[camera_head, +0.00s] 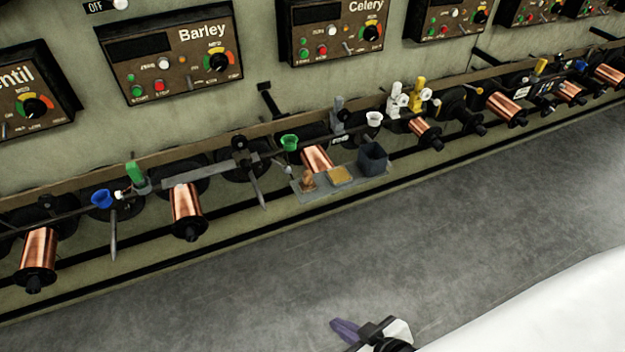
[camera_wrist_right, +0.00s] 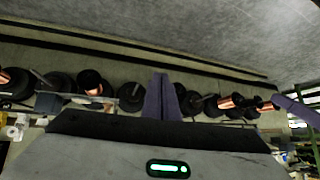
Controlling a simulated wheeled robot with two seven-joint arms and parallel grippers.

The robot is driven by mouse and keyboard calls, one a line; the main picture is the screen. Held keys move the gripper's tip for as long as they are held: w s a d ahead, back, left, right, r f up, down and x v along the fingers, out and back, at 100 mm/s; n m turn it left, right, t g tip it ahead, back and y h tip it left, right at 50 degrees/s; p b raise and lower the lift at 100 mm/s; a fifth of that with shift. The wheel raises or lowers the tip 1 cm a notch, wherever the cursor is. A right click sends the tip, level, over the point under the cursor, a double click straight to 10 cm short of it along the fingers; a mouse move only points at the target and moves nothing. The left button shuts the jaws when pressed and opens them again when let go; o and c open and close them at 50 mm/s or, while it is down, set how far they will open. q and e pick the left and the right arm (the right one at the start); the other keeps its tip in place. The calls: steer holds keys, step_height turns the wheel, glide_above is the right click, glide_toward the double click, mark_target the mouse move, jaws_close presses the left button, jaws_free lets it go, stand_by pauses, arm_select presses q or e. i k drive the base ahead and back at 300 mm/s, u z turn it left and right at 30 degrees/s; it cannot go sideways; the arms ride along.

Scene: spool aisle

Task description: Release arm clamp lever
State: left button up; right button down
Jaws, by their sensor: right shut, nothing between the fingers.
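Grey pointed levers hang from the winding rail, one on the black clamp (camera_head: 240,145) under the Barley panel, its tip (camera_head: 258,190) slanting down right. Another lever (camera_head: 113,235) hangs further left; I cannot tell which is the arm clamp lever. A long flat grey arm (camera_head: 196,178) runs left from the black clamp. My right gripper (camera_head: 340,328) is at the bottom of the head view, low over the floor and well apart from the rail. Its purple fingers (camera_wrist_right: 161,98) are shut and empty. A purple finger-like part (camera_wrist_right: 296,108), probably my left gripper, shows at the wrist view's right edge.
Copper spools (camera_head: 187,208) on black spindles line the rail. A small tray (camera_head: 322,188) with a dark cup (camera_head: 373,158) juts out in the middle. Control panels (camera_head: 170,50) hang above. The grey floor (camera_head: 480,200) in front is clear.

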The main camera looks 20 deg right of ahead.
mark_target(287, 170)
steer(key=z, duration=0.6)
steer(key=i, duration=1.2)
steer(key=u, duration=0.55)
